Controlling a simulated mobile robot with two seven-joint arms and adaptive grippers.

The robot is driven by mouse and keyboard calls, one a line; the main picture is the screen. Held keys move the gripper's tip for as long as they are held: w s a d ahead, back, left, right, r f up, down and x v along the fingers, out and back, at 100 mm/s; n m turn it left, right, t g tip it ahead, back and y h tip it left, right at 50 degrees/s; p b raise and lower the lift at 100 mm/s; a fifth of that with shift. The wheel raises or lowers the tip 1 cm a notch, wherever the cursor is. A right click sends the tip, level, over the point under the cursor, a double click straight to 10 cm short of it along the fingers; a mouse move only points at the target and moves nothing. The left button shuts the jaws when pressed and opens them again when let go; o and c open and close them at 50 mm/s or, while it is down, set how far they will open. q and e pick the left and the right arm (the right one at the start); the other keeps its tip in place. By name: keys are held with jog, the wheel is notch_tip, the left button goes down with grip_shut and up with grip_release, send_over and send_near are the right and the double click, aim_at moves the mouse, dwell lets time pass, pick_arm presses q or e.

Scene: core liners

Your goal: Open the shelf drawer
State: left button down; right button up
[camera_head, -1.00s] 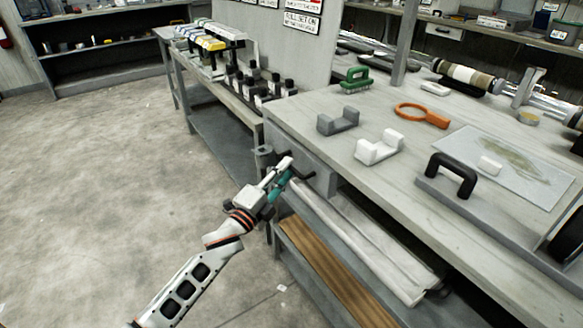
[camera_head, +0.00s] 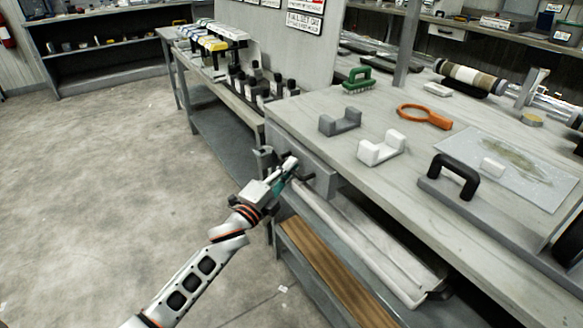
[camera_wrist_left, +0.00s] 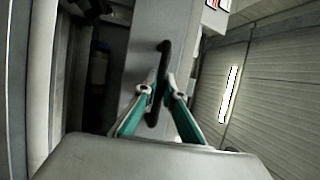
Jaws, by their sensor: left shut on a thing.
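The shelf drawer (camera_head: 318,174) is a grey box front under the near left end of the grey workbench. It looks pulled out slightly from under the top. Its dark bar handle (camera_head: 308,177) is partly hidden by my left gripper (camera_head: 292,170). In the left wrist view the black handle (camera_wrist_left: 164,60) stands upright on the grey drawer front (camera_wrist_left: 139,55). The two teal-sided fingers of my left gripper (camera_wrist_left: 160,90) are closed around the handle's middle. My right gripper is in neither view.
The workbench top (camera_head: 330,155) holds a grey cradle (camera_head: 340,121), a white cradle (camera_head: 381,149), a green brush (camera_head: 358,80) and an orange ring tool (camera_head: 425,116). A long pale tray (camera_head: 365,245) lies on the shelf below. The floor at left is clear.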

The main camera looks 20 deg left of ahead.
pick_arm(q)
jog(key=s+a+p, duration=0.4)
jog(key=s+a, duration=1)
jog(key=s, duration=0.4)
jog(key=shift+s+a, duration=0.15)
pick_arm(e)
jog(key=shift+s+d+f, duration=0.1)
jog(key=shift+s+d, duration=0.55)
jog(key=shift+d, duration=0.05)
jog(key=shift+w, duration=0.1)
pick_arm(q)
jog(key=c, duration=2.1)
grip_release()
jog(key=shift+c, duration=0.2)
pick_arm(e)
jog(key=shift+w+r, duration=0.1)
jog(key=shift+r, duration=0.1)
pick_arm(q)
jog(key=v, duration=1.2)
